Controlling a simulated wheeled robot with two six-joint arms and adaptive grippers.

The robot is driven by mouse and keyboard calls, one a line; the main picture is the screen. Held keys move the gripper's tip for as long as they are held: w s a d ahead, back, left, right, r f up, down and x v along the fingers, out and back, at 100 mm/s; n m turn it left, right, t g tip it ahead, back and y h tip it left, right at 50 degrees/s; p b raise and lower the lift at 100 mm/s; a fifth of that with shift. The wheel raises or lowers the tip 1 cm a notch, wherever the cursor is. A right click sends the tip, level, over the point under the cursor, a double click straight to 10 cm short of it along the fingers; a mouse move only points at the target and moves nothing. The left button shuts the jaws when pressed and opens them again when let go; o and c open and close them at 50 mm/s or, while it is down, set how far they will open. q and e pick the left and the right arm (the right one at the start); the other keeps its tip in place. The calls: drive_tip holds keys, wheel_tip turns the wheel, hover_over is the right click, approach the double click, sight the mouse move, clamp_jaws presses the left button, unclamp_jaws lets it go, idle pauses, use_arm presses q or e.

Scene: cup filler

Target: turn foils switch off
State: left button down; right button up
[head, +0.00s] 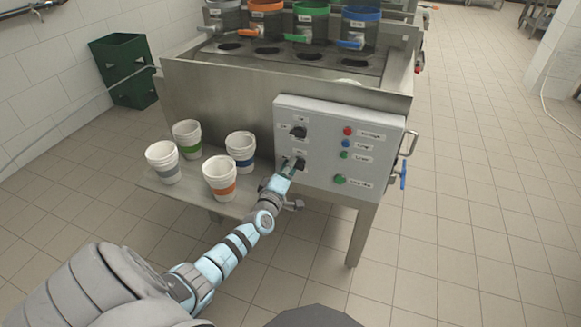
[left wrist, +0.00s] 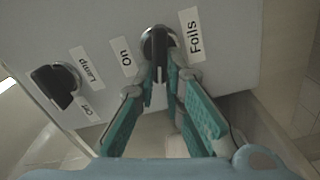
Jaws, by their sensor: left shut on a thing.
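The foils switch (head: 300,163) is the lower dark knob on the left side of the grey control box (head: 365,186). In the left wrist view the foils switch (left wrist: 154,42) is a black knob between the labels "On" and "Foils". My left gripper (head: 289,167) reaches up to it from the lower left. In the left wrist view my left gripper's teal fingers (left wrist: 163,75) close on the knob from both sides. The fingertips hide part of the knob, so its exact setting is hard to tell. My right gripper is not in view.
The lamp switch (head: 298,132) is just above. Coloured buttons and lights sit right of it. Several white cups with coloured bands stand on a shelf (head: 226,202) left of the box. A blue-handled valve (head: 403,175) is at the box's right. Tiled floor lies open to the right.

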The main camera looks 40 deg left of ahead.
use_arm(q)
drive_tip(key=shift+f+n+b, duration=0.2)
drive_tip(key=shift+n, duration=0.6)
drive_tip(key=shift+f+n+b, duration=0.15)
drive_tip(key=shift+f+n, duration=0.05)
drive_tip(key=shift+n, duration=0.6)
drive_tip(key=c, duration=1.7)
unclamp_jaws()
drive_tip(key=shift+r, duration=0.1)
drive_tip(key=shift+s, duration=0.15)
drive_tip(key=v, duration=1.1)
drive_tip(key=shift+s+d, duration=0.15)
drive_tip(key=shift+s, duration=0.2)
